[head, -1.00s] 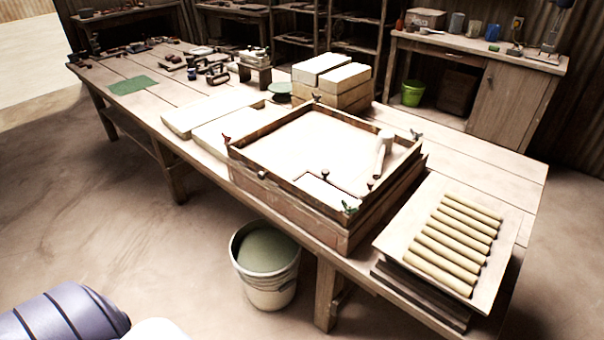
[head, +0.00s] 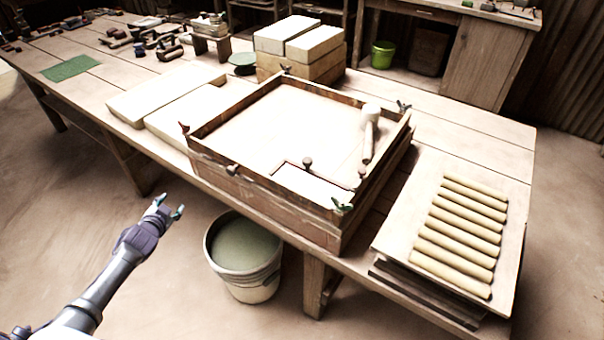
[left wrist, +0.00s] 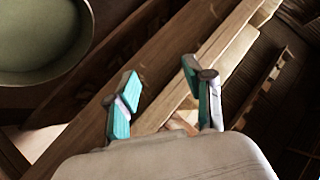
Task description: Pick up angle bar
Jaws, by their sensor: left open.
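The likely angle bar (head: 333,174) is a thin dark L-shaped strip with small round knobs, inside the near corner of the wooden frame (head: 222,177) on the table. My left gripper (head: 170,206) is in front of the table's near edge, left of the frame and apart from it. In the left wrist view its teal-padded fingers (left wrist: 160,82) are spread with nothing between them. I cannot make out the angle bar in that view. My right gripper is not in view.
A bucket (head: 243,285) of greenish material stands on the floor near my left gripper; it also shows in the left wrist view (left wrist: 87,45). A board (head: 395,235) with several clay rolls lies to the right.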

